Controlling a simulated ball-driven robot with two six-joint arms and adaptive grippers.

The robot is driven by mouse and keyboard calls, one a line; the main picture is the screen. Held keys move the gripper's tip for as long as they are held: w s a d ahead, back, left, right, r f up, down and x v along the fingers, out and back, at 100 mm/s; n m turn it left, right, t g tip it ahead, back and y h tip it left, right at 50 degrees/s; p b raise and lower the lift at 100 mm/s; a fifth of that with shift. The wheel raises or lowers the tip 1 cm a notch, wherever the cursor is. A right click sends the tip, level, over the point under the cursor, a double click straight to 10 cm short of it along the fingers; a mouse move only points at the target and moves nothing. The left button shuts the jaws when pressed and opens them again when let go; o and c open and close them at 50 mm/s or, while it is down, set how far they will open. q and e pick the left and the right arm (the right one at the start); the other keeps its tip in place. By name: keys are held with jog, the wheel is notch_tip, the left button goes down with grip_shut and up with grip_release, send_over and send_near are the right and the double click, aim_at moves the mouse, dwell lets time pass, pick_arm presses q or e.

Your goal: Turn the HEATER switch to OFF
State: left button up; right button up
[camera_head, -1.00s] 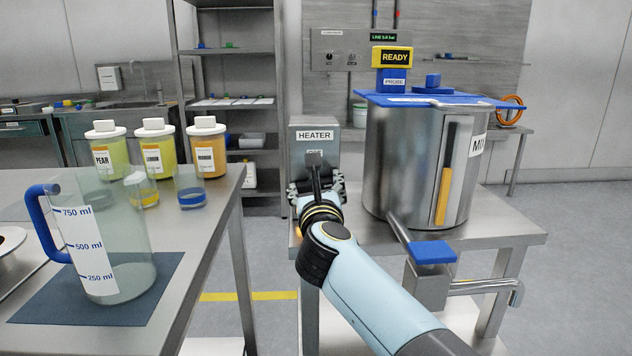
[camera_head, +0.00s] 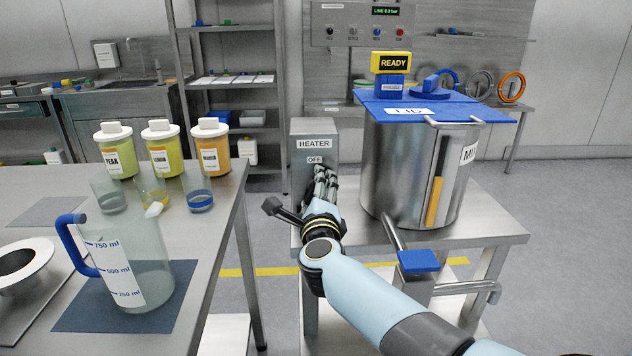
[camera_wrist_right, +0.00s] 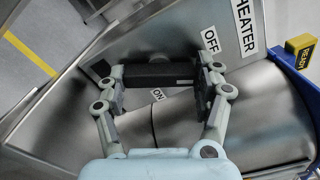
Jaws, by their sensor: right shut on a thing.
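The grey heater box (camera_head: 312,132) stands on the steel table, with a HEATER label (camera_head: 314,143) and an OFF label (camera_head: 315,159) on its front. In the head view my right gripper (camera_head: 326,183) is at the box's front and hides the switch. In the right wrist view the black switch handle (camera_wrist_right: 158,75) lies between the fingers of my right gripper (camera_wrist_right: 160,88), which is shut on it. My left gripper is out of view.
A steel tank (camera_head: 408,170) with a blue lid (camera_head: 460,108) stands close right of the box. Its blue-handled valve (camera_head: 419,261) is near my right forearm. The left table holds a jug (camera_head: 130,262) and several jars. Floor is free between the tables.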

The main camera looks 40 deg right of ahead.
jog(key=n+p, duration=0.3)
jog(key=n, duration=0.2)
jog(key=shift+n, duration=0.3)
jog(key=shift+f, duration=0.1)
dwell(0.3)
jog(key=o, duration=1.2)
jog(key=shift+c, duration=0.2)
jog(key=shift+a, duration=0.1)
jog(key=v, duration=1.2)
